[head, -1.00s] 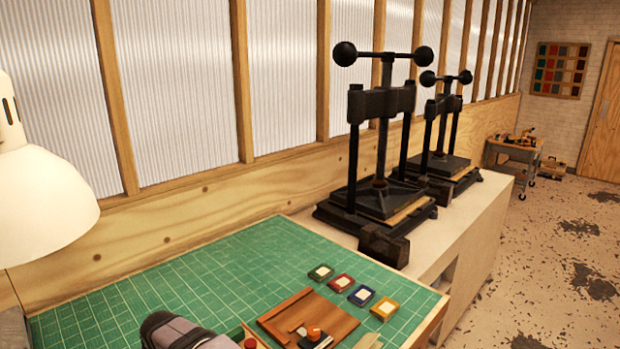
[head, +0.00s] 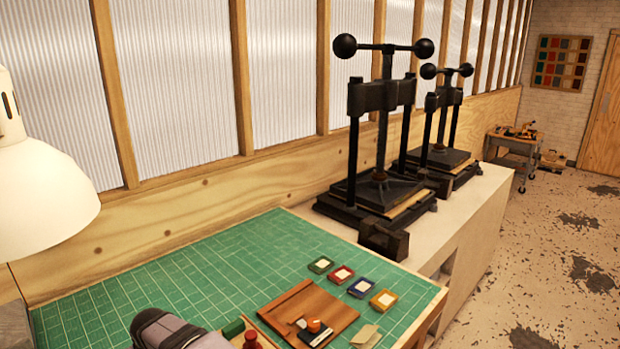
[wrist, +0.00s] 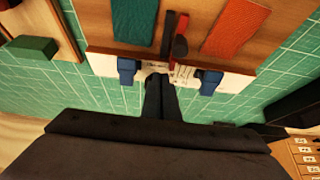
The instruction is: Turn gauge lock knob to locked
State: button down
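In the wrist view a pale strip (wrist: 240,86), which looks like a gauge, has a blue block near each end, left (wrist: 127,69) and right (wrist: 208,80). A red and black lever-like part (wrist: 180,46) lies just beyond its middle; I cannot tell whether this is the lock knob or how it is set. My gripper (wrist: 158,80) points at the strip's middle, its two dark fingers close together with no object visible between them. Contact with the strip is unclear. The gripper is out of the head view, where only part of my arm shows at the bottom.
A wooden board (head: 335,312) lies on the green mat (head: 200,270), with several coloured pads, including a yellow one (head: 384,299), beyond it. The wrist view shows teal (wrist: 134,20) and orange (wrist: 236,24) pieces. A black press (head: 380,190) stands behind the mat.

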jog(key=shift+s+b, duration=0.3)
jog(key=shift+s, duration=0.05)
dwell(0.4)
jog(key=shift+r, duration=0.15)
notch_tip(320, 180, up, 6)
jog(key=p, duration=0.4)
jog(key=shift+f, duration=0.2)
jog(key=d+r+m+g+h, duration=0.25)
jog(key=d+m, duration=0.25)
jog(key=d, duration=2.8)
jog(key=s+d+f+m+g+h, duration=0.1)
jog(key=s+d+f+m, duration=0.1)
jog(key=s+d, duration=0.7)
jog(key=s+d+f+m+b, duration=0.1)
jog(key=s+d+f+m, duration=0.1)
jog(key=s+d, duration=0.7)
jog(key=s, duration=0.4)
jog(key=shift+d+f+g+h, duration=0.2)
jog(key=shift+f+g+h, duration=0.15)
